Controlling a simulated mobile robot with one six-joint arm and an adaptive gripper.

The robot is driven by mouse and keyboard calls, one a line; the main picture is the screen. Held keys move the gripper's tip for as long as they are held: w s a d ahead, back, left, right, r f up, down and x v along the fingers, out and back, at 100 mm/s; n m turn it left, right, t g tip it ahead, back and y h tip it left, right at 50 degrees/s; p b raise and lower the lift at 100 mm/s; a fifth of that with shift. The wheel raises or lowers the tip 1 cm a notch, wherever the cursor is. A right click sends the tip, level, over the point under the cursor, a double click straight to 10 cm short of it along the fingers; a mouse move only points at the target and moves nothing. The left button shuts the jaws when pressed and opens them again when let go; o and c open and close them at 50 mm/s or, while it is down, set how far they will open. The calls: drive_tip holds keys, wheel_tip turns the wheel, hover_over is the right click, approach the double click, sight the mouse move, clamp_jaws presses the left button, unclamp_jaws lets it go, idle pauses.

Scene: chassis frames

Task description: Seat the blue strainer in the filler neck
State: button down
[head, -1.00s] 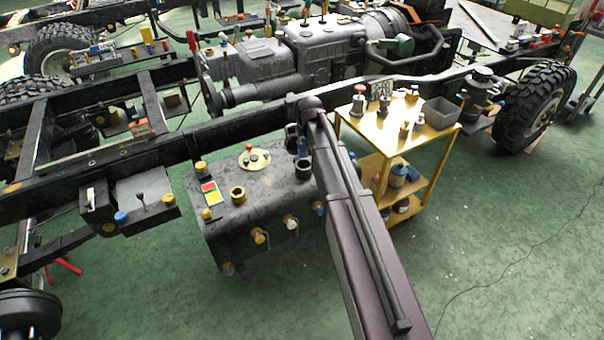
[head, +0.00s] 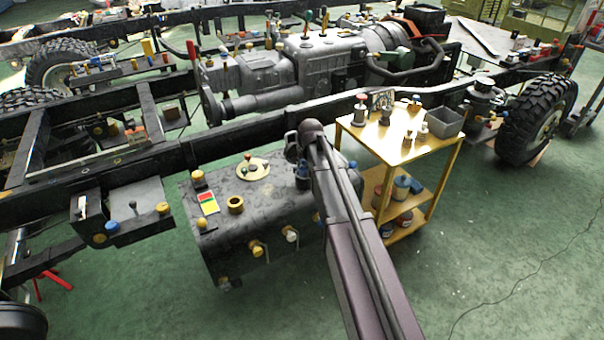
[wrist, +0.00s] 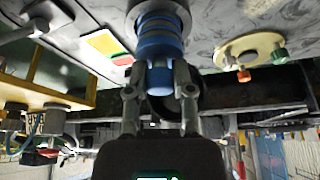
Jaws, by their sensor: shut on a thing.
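The blue strainer (wrist: 158,42) is a banded blue cylinder held between the two fingers of my gripper (wrist: 158,78). In the wrist view its far end meets a grey ring, the filler neck (wrist: 183,14). The end looks to be at or inside the mouth; how deep I cannot tell. In the head view the strainer (head: 303,171) stands roughly upright at the right of the dark tank's top, under my gripper (head: 303,158). My arm hides part of this area, and the neck is hard to make out there.
The dark tank (head: 270,212) also bears a brass ring (head: 235,204), a cream disc (head: 253,169) and a red-yellow-green label (head: 207,202). The chassis rail (head: 225,146) runs close behind. A yellow cart (head: 400,152) with parts stands at right. Green floor in front is open.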

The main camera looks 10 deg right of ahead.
sight(305, 167)
idle(0.3)
drive_tip(key=shift+f+b, duration=1.85)
drive_tip(key=shift+f, duration=0.15)
drive_tip(key=shift+c, duration=2.4)
unclamp_jaws()
drive_tip(key=shift+r, duration=0.2)
drive_tip(key=p+v, duration=1.1)
drive_tip(key=v, duration=0.1)
